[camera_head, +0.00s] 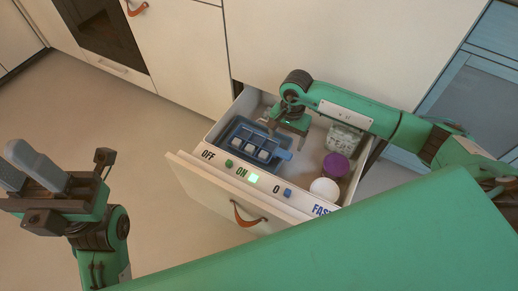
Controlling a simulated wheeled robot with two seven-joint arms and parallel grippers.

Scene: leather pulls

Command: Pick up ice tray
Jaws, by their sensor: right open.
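The blue ice tray (282,153) with several pale cubes lies in the open drawer (232,209), toward its left side. It appears to sit within a darker blue-grey container (231,134). My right gripper (286,129) is open over the far right part of the tray, pointing down, and hides some of it. I cannot tell whether its fingers touch the tray. My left gripper (38,178) is at the lower left, far from the drawer; its jaw opening is unclear.
A clear container (344,138), a purple round item (336,165) and a white round item (324,189) are at the drawer's right. The drawer front has labelled buttons and a leather pull (246,217). Open floor (110,130) lies to the left.

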